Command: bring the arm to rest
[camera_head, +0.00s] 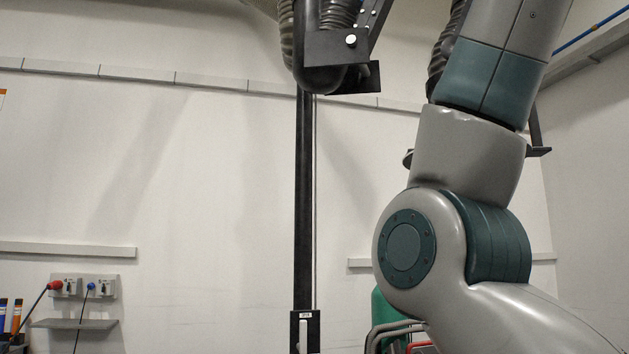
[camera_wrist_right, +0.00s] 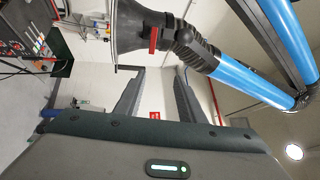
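My right arm rises along the right side of the head view, grey with teal bands, bent at a round joint. It runs out of the top of the picture, so its gripper is not seen there. In the right wrist view my right gripper (camera_wrist_right: 160,70) shows its two dark fingers standing apart, with the pale wall visible between them. It is open and nothing is seen between the fingers. My left arm and left gripper are in neither view. No jig or work table shows.
A black post (camera_head: 304,200) stands before the pale wall (camera_head: 200,180). A wall shelf (camera_head: 74,324) and sockets are at lower left. The right wrist view shows a dark extraction hood (camera_wrist_right: 140,28) with a blue tube (camera_wrist_right: 250,82) beyond the fingers; distances are unclear.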

